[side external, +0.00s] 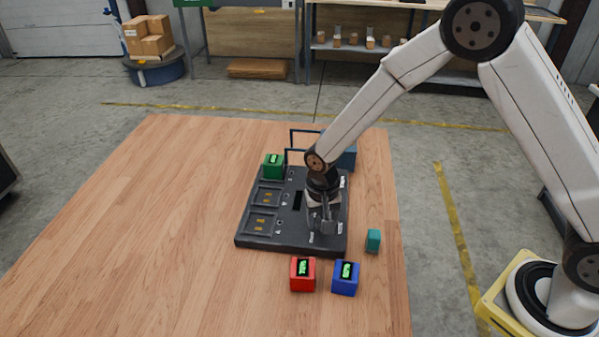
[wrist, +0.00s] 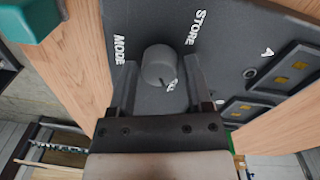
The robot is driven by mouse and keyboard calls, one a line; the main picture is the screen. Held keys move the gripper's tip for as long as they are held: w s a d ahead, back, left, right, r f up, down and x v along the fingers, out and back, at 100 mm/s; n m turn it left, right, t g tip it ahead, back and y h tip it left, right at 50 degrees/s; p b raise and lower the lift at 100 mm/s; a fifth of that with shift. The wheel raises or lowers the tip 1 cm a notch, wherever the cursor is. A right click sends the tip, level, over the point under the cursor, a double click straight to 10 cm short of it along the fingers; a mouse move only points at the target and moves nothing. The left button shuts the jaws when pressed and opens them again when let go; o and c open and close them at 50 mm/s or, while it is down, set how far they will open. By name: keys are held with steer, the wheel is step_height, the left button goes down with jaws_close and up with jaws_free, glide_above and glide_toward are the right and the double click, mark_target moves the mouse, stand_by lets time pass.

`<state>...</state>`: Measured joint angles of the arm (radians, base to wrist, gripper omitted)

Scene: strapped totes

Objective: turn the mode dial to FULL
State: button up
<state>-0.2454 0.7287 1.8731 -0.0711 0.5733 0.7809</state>
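The mode dial (wrist: 158,64) is a round grey knob on the dark panel in the wrist view. The word MODE is on its left and STORE is at its upper right. Another white label at its lower right is partly hidden and unreadable. A small dark mark shows on the knob's lower side, but I cannot tell which setting it marks. My gripper (wrist: 161,72) is open, with one finger on each side of the knob and visible gaps between. In the side external view, my gripper (side external: 322,218) points down over the right part of the panel (side external: 262,241) and hides the dial.
A green cube (side external: 273,166) sits at the panel's back left corner. A red cube (side external: 303,274) and a blue cube (side external: 345,279) stand in front of the panel. A teal block (side external: 373,240) stands right of it. The wooden table (side external: 150,230) is clear on the left.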

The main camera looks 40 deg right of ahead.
steer(key=shift+o, duration=0.6)
steer(key=shift+w+a+r, duration=0.1)
steer(key=shift+r, duration=1.85)
steer(key=shift+a+r, duration=0.1)
steer(key=shift+r, duration=1.85)
steer(key=shift+d, duration=0.1)
steer(key=s+d+r+n+t, duration=0.2)
steer(key=s+d+n, duration=0.3)
steer(key=s+d, duration=0.5)
steer(key=shift+s+r+t+y, duration=0.35)
steer(key=shift+s+r, duration=0.35)
steer(key=shift+s, duration=1.15)
